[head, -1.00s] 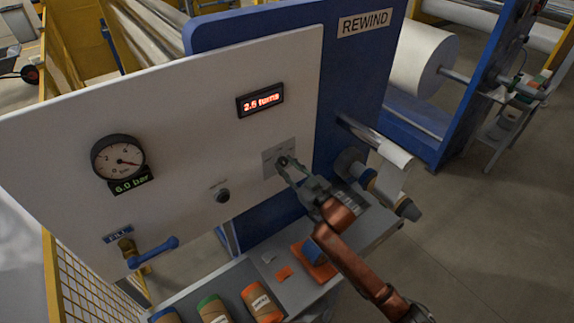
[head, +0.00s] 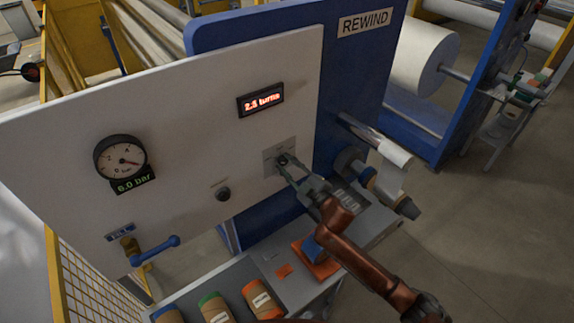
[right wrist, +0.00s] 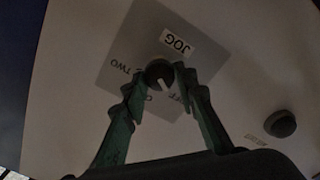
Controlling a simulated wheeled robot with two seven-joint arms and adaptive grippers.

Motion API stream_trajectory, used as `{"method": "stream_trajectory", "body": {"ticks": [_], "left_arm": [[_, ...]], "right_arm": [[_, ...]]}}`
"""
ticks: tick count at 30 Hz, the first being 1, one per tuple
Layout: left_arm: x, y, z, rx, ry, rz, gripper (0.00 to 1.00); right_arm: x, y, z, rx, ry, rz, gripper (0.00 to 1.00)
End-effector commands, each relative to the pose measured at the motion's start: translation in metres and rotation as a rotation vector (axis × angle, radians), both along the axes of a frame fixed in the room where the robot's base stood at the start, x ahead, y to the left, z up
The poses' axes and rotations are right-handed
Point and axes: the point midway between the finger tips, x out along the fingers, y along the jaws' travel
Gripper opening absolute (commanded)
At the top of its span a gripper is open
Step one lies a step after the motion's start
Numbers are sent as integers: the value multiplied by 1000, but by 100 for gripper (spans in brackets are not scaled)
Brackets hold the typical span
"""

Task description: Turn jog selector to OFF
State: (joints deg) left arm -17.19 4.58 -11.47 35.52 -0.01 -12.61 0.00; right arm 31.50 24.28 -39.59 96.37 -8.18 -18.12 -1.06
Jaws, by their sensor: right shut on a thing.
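The jog selector is a small dark round knob (right wrist: 159,73) on a grey square plate (right wrist: 125,55) with a white JOG label (right wrist: 178,42), upside down in the right wrist view. A white pointer mark on the knob points down and slightly right, near partly hidden letters ending in "FF". "TWO" reads on the left of the plate. My right gripper (right wrist: 161,80) is shut on the knob, one green finger on each side. In the head view, the right gripper (head: 282,163) reaches the plate (head: 270,165) and covers part of the knob. My left gripper is out of view.
The white panel also carries a display reading 2.5 turns (head: 260,99), a gauge (head: 120,158), a black button (head: 223,193) and a blue-handled valve (head: 155,250). Below is a grey shelf (head: 262,262) with several rolls. A roller (head: 385,180) is close right of my arm.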

Motion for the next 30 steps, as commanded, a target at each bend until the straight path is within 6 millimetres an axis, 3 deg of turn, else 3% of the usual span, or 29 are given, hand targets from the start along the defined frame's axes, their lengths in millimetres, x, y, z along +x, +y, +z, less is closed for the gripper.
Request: {"method": "stream_trajectory", "body": {"ticks": [14, 15, 22, 30], "left_arm": [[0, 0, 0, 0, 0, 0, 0], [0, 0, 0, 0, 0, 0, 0], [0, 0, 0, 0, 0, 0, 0], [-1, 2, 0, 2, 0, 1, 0]], "right_arm": [[0, 0, 0, -14, -9, 1, 2], [0, 0, 0, -14, -9, 1, 28], [0, 0, 0, -13, -9, 0, 44], [0, 0, 0, -12, -9, 0, 44]]}}
